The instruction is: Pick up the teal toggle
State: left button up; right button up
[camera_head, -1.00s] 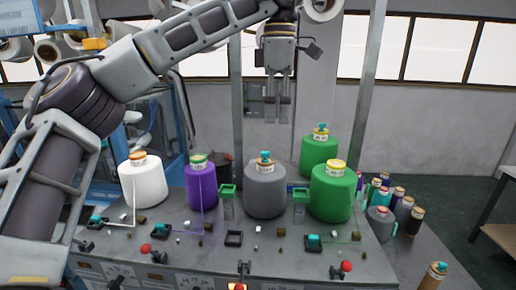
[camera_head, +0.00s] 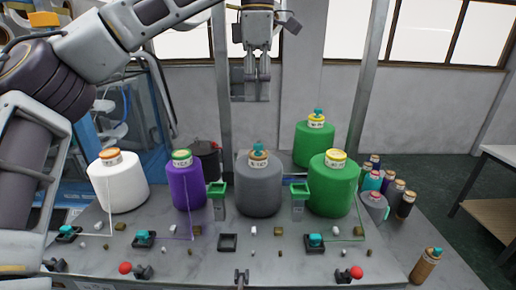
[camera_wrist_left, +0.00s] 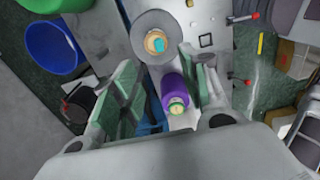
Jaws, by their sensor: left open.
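Several teal pieces show in the head view. One teal toggle (camera_head: 258,149) sits on top of the grey cone (camera_head: 258,187); it also shows in the left wrist view (camera_wrist_left: 158,45). Another teal piece (camera_head: 318,112) tops the rear green cone (camera_head: 314,145). Others sit in black square holders on the table: at far left (camera_head: 66,230), left of centre (camera_head: 143,236) and right (camera_head: 315,240). My left gripper (camera_head: 257,78) is open, empty and well above the grey cone, apart from it. In the wrist view its fingers (camera_wrist_left: 162,98) frame the purple cone (camera_wrist_left: 172,92). My right gripper is not in view.
A white cone (camera_head: 117,184), a purple cone and a front green cone (camera_head: 332,187) stand close beside the grey one. Small green-topped posts (camera_head: 299,191) stand between cones. An empty black square holder (camera_head: 228,242) and red-knobbed levers (camera_head: 355,272) are nearer the front.

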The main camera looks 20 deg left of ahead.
pick_arm(q)
jog(key=f, duration=0.1)
send_over(258, 144)
notch_tip(258, 144, down, 6)
jog(key=shift+a+f+b, duration=0.15)
jog(key=shift+b, duration=0.15)
jog(key=shift+f, duration=0.75)
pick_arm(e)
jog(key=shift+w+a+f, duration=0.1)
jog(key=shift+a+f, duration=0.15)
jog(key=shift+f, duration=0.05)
pick_arm(q)
jog(key=shift+f, duration=0.1)
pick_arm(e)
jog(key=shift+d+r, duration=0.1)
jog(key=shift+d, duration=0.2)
pick_arm(q)
jog(key=shift+f+p, duration=0.75)
jog(key=shift+f, duration=1.75)
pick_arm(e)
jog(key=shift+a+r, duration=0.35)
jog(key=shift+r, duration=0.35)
